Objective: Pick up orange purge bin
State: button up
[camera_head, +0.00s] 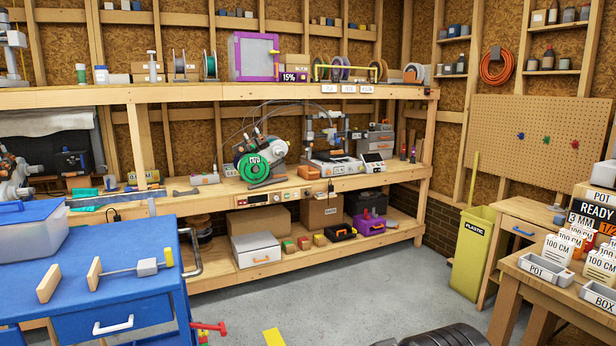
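A small orange box (306,172), which looks like the orange purge bin, sits on the middle shelf of the long wooden bench. It stands between the green spool (254,168) on its left and the white-based printer (333,166) on its right. It is small and far off, so I cannot tell whether it is empty. Nothing holds it.
A blue cabinet (110,255) stands at the near left with tools on top. A yellow plastic bin (472,248) and a wooden table (525,285) with boxes are at the right. The grey floor (350,290) is clear before the bench. A dark rounded shape (445,337) shows at the bottom.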

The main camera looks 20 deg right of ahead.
aim_at(309, 173)
jog(key=z, duration=1.55)
jog(key=i+j, duration=0.5)
jog(key=i+j+u, duration=0.1)
jog(key=i+j, duration=0.9)
jog(key=i, duration=0.2)
jog(key=i+j, duration=0.45)
jog(key=i, duration=0.15)
jog(key=i+j+u, duration=0.1)
jog(key=i+j, duration=0.8)
jog(key=i, duration=0.25)
